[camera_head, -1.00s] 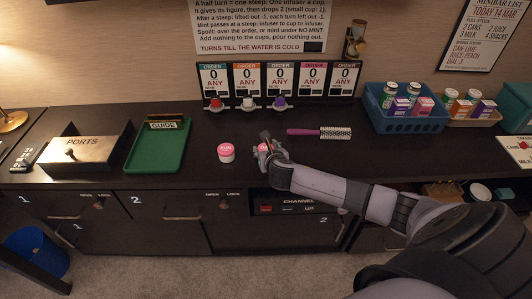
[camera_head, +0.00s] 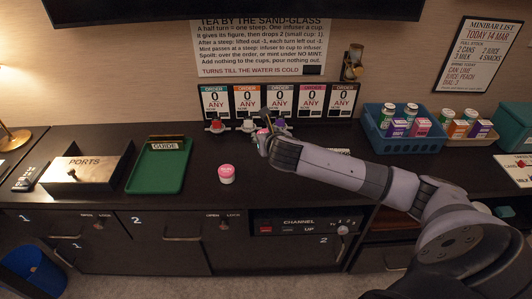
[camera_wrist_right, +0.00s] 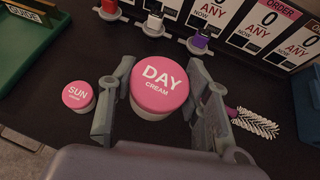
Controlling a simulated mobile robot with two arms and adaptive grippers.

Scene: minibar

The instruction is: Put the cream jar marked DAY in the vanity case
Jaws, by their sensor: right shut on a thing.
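The cream jar marked DAY (camera_wrist_right: 160,88) has a pink lid and a white body. My right gripper (camera_wrist_right: 158,100) is shut on it, one finger on each side, and holds it above the counter. In the head view the right gripper (camera_head: 263,140) is in front of the order cards, and the jar is mostly hidden there. A second pink-lidded jar, marked SUN (camera_wrist_right: 78,95), stands on the counter to the left of the gripper; the head view also shows it (camera_head: 226,174). My left gripper is not in view. I see no vanity case that I can identify.
A green tray (camera_head: 158,184) and a PORTS box (camera_head: 75,182) are on the left. Small red, white and purple-topped items stand below the order cards. A blue basket (camera_head: 388,143) holds cartons.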

